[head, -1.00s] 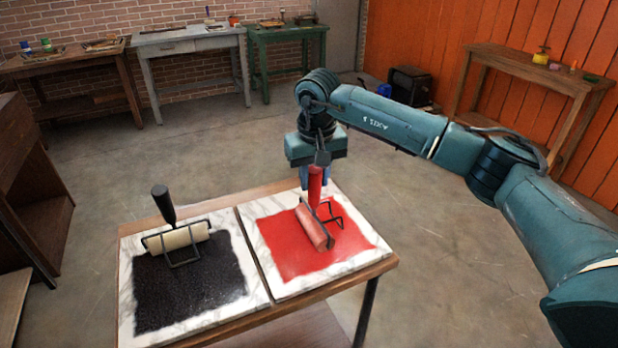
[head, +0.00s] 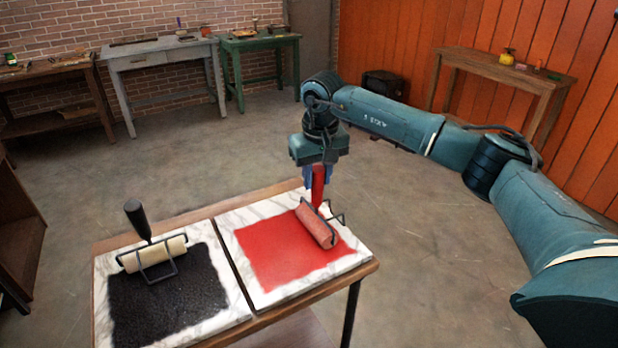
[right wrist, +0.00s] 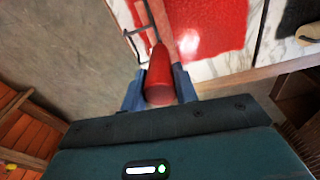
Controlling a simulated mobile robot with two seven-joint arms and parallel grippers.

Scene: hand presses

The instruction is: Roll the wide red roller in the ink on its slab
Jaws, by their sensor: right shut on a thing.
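The wide red roller (head: 316,228) is over the red ink (head: 280,252), toward the right side of the patch on its marble slab (head: 262,296). It looks to lie on the ink, but exact contact is hard to tell. Its red handle (head: 319,187) stands upright. My right gripper (head: 318,178) is shut on this handle from above. In the right wrist view the handle (right wrist: 159,78) sits between the blue fingers, with part of the wire frame (right wrist: 135,40) beyond it. My left gripper is not in view.
A cream roller (head: 155,254) with a black handle rests on black ink (head: 170,302) on the left slab. Both slabs stand on a wooden table (head: 368,268). Benches line the back wall, and a wooden table (head: 500,66) stands at right. Open floor surrounds the work table.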

